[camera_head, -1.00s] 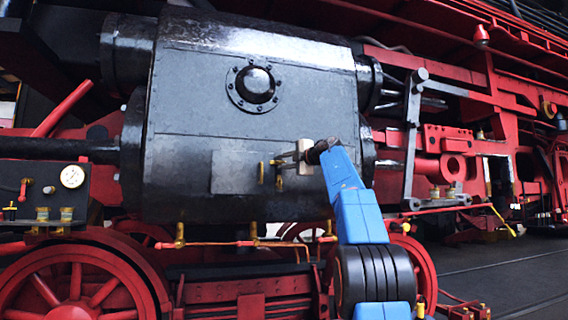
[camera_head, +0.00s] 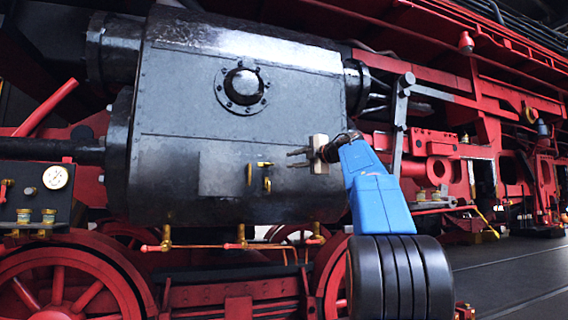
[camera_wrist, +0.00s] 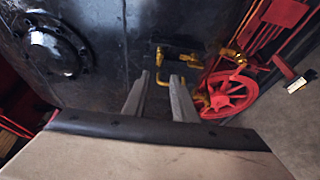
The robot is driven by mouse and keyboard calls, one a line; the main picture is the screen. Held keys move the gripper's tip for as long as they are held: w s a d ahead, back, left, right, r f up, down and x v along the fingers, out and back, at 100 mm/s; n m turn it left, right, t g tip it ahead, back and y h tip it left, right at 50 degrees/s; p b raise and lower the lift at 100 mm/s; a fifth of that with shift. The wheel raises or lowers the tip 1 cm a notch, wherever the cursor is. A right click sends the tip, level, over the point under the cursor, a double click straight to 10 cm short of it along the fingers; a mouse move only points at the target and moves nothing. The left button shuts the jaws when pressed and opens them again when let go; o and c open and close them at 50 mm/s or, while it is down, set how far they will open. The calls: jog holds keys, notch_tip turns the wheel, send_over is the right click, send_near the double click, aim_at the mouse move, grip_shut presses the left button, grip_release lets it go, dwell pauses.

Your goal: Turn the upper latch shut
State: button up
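Brass latch pieces sit on the dark cylinder casing. The upper latch (camera_head: 264,164) looks like a short, roughly level brass piece. A lower brass piece (camera_head: 267,184) is just beneath it, and an upright brass bar (camera_head: 249,174) is to the left. Brass latch parts (camera_wrist: 163,65) also show beyond the fingertips in the wrist view; which part is which is hard to tell there. My gripper (camera_head: 290,159) is right of the upper latch, apart from it, with its fingers pointing left. In the wrist view its two fingers (camera_wrist: 161,79) are spread with nothing between them.
A round bolted cover (camera_head: 243,87) bulges from the casing above the latches. Copper piping (camera_head: 200,246) with brass fittings runs below, above a red spoked wheel (camera_head: 60,290). Red frame parts and rods stand at the right. Clear grey floor (camera_head: 510,275) lies at the lower right.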

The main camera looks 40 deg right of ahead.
jog(key=s, duration=0.4)
jog(key=shift+s+d, duration=0.25)
jog(key=shift+s, duration=0.15)
